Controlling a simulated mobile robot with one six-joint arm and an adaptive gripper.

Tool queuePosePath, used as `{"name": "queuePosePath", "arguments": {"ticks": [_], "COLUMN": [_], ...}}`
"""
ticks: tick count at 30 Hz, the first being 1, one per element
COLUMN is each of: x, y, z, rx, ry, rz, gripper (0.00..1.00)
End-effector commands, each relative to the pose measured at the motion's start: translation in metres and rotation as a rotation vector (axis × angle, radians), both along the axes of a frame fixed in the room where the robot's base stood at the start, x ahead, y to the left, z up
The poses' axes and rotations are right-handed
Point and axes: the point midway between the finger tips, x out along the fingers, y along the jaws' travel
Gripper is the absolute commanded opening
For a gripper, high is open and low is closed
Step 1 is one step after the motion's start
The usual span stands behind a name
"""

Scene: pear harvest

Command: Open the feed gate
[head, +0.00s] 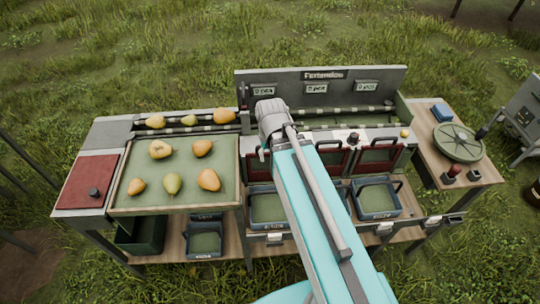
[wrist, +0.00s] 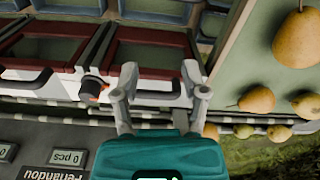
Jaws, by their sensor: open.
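In the head view two red-framed panels with black handles show at the right (head: 376,157) and middle (head: 331,157); my arm hides part of the row. No label marks which part is the feed gate. Contact between fingers and bench cannot be told.
A green tray (head: 205,178) holds several pears, with more pears in the channel behind it. Blue bins (head: 375,213) stand below the panels. A black knob (wrist: 92,90) is left of my fingers. A counter board (head: 335,73) rises behind. A round green lid (head: 458,143) is at right.

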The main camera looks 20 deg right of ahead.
Motion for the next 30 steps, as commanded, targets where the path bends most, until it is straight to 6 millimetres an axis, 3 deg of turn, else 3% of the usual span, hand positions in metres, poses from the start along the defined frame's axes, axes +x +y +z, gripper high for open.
{"name": "queuePosePath", "arguments": {"ticks": [8, 14, 30], "x": [0.003, 0.023, 0.139], "y": [0.0, 0.001, 0.005], "z": [0.003, 0.022, 0.122], "rx": [0.002, 0.011, 0.082], "ry": [-0.005, -0.035, -0.23], "rz": [-0.002, -0.017, -0.122], "gripper": [0.57, 0.57, 0.57]}}
